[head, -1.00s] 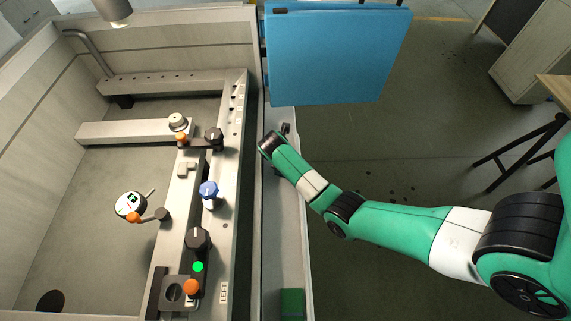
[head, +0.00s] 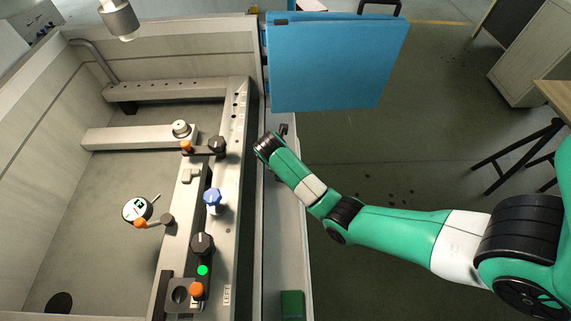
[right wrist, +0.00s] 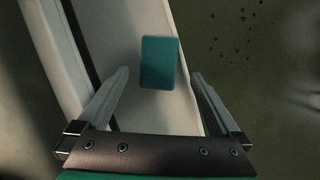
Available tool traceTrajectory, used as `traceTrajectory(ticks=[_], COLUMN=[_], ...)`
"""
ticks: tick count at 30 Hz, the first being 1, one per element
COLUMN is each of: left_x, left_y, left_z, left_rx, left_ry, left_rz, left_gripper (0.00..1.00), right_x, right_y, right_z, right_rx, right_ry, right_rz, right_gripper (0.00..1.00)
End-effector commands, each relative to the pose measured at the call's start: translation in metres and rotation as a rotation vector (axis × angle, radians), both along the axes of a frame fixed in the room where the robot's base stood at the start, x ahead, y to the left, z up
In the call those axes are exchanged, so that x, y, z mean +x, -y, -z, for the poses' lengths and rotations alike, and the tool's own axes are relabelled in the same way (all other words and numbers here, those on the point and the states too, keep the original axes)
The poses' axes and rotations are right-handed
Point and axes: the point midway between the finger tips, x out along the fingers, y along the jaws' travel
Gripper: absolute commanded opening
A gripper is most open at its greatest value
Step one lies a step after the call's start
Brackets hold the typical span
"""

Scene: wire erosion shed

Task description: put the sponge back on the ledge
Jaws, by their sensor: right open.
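In the right wrist view a flat teal block (right wrist: 159,62), which looks like the sponge, lies on a pale strip beside a wall. My right gripper (right wrist: 158,74) is open above it. The block shows between and just beyond the fingertips, with nothing held. In the head view a green block (head: 292,304) lies at the near end of the pale ledge (head: 284,250). I cannot tell whether it is the same block. In that view my right arm reaches over the ledge from the right, and its fingers are mostly hidden. My left gripper is not in view.
A blue panel (head: 335,62) stands at the far end of the ledge. Open floor (head: 400,270) lies to the right.

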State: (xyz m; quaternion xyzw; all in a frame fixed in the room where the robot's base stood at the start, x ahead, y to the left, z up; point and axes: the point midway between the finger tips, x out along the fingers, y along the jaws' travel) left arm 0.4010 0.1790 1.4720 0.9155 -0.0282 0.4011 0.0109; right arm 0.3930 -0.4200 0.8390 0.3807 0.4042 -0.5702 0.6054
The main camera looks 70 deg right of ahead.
Motion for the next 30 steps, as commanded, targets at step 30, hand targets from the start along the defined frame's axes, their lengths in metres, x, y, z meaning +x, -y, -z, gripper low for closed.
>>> traceTrajectory(ticks=[30], left_x=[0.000], left_y=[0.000], left_z=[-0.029], left_rx=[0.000], left_ry=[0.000], left_rz=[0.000], left_gripper=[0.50], right_x=[0.044], right_y=[0.023], right_z=[-0.141], right_rx=[-0.341], right_ry=[0.192], right_rz=[-0.081], right_gripper=[1.00])
